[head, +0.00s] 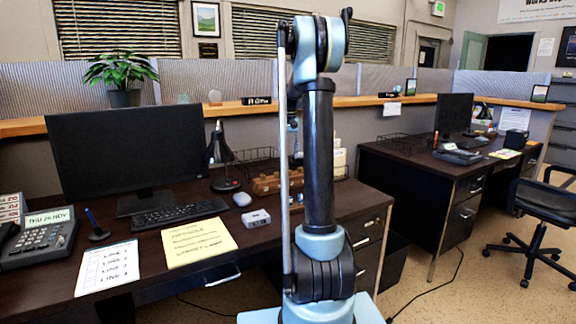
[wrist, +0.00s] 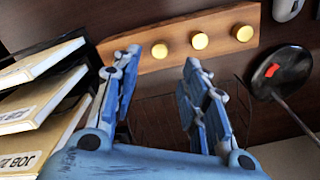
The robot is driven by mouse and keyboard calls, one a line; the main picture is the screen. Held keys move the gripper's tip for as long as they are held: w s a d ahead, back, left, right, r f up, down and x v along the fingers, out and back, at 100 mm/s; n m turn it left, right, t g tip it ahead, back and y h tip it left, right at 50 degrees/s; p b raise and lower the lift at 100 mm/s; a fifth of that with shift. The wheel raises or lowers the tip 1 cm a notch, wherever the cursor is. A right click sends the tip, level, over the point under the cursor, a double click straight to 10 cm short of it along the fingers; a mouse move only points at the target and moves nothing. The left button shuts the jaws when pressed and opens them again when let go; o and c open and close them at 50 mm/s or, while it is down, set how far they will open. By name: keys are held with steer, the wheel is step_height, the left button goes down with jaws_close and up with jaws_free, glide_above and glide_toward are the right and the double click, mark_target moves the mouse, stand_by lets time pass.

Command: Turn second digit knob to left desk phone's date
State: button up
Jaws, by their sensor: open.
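The left desk phone (head: 40,243) sits at the left end of the near desk. Its green-lit display (head: 48,218) appears to read THU 26 NOV. The block (head: 266,185) also shows in the head view, partly behind my arm. Any digits on it are not readable. My gripper (wrist: 161,62) is open and empty, its fingers pointing towards the block, apart from the knobs as far as I can tell.
Labelled boxes or binders (wrist: 40,98) stand close left of my gripper. A dark round base with a red mark (wrist: 283,72) lies to the right. The near desk also holds a monitor (head: 128,148), keyboard (head: 180,212), yellow sheet (head: 198,241) and small white device (head: 256,218).

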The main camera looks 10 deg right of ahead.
steer(key=shift+r, duration=2)
steer(key=shift+s, duration=0.1)
steer(key=s+a+f+n+t, duration=0.1)
steer(key=s+a, duration=0.1)
steer(key=s, duration=1.1)
steer(key=s+a+f, duration=0.2)
steer(key=s, duration=1.1)
steer(key=s+a+f+n+t, duration=0.1)
steer(key=s+a+f, duration=0.1)
steer(key=s+f, duration=1.4)
steer(key=s, duration=0.4)
